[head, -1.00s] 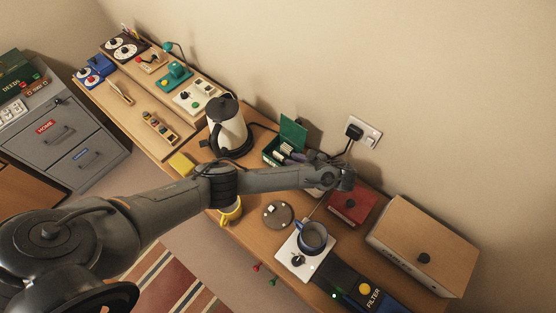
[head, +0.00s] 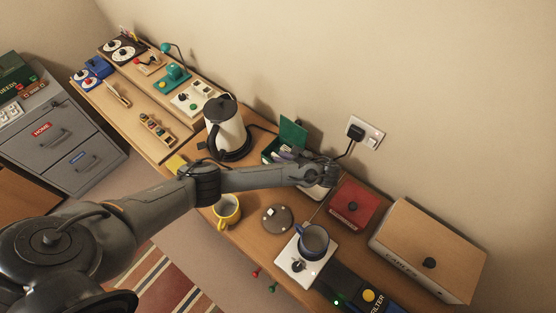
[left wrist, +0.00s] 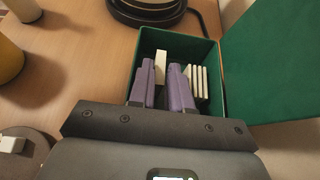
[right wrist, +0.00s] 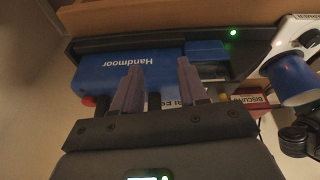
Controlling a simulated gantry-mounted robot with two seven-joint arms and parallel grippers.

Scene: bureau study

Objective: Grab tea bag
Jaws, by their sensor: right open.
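The green tea box (head: 269,151) stands open near the wall, its lid (head: 293,130) raised. In the left wrist view, the box (left wrist: 209,62) holds a row of thin pale tea bags (left wrist: 198,82) at the right. My left gripper (left wrist: 161,68) has its purple fingers reaching into the box. One pale tea bag (left wrist: 160,66) shows between the fingertips; I cannot tell whether they press on it. In the head view, the left gripper (head: 287,156) is over the box. My right gripper (right wrist: 158,68) is open and empty, away from the box.
The kettle (head: 225,130) stands left of the box. A yellow mug (head: 228,211), a round disc (head: 276,218), a red box (head: 352,204), and a dark blue mug (head: 313,241) on a white unit stand nearby.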

